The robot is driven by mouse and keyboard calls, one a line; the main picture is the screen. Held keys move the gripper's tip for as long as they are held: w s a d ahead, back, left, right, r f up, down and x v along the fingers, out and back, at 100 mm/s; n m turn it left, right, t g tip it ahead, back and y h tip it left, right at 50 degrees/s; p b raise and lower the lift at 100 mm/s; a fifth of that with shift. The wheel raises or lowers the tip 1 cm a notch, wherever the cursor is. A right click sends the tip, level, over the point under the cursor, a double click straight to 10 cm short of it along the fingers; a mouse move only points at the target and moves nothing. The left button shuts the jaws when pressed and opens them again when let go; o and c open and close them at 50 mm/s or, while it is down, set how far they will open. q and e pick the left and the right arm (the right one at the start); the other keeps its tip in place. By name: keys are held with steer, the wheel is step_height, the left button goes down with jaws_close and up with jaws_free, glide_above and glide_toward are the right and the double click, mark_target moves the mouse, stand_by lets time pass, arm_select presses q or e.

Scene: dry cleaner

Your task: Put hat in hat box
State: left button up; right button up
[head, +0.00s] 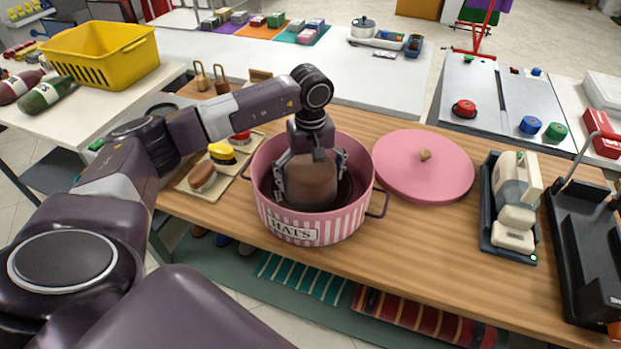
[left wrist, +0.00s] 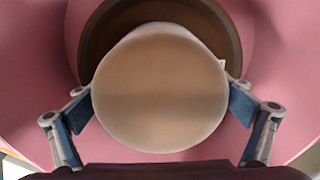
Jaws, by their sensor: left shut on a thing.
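The hat box (head: 343,232) is a round pink tub with a striped front, a "HATS" label and dark side handles; it stands open on the wooden counter. The brown hat (head: 308,181) is inside it, crown up. My left gripper (head: 310,178) reaches down into the box with its fingers on both sides of the crown. In the left wrist view the crown of the hat (left wrist: 160,90) sits between the finger pads, with the darker brim (left wrist: 95,35) behind it and pink box walls around. Whether the brim touches the box floor is hidden. My right gripper is not seen.
The pink lid (head: 423,172) lies flat on the counter just right of the box. A tray with brushes (head: 205,178) is close on the left. A cream appliance on a dark base (head: 514,215) stands further right. A yellow basket (head: 98,55) is at the upper left.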

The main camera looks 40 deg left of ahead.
arm_select(q)
steer(key=o, duration=0.9)
steer(key=shift+c, duration=0.2)
steer(key=shift+r, duration=0.1)
step_height(320, 180, up, 12)
steer(key=shift+f, duration=0.1)
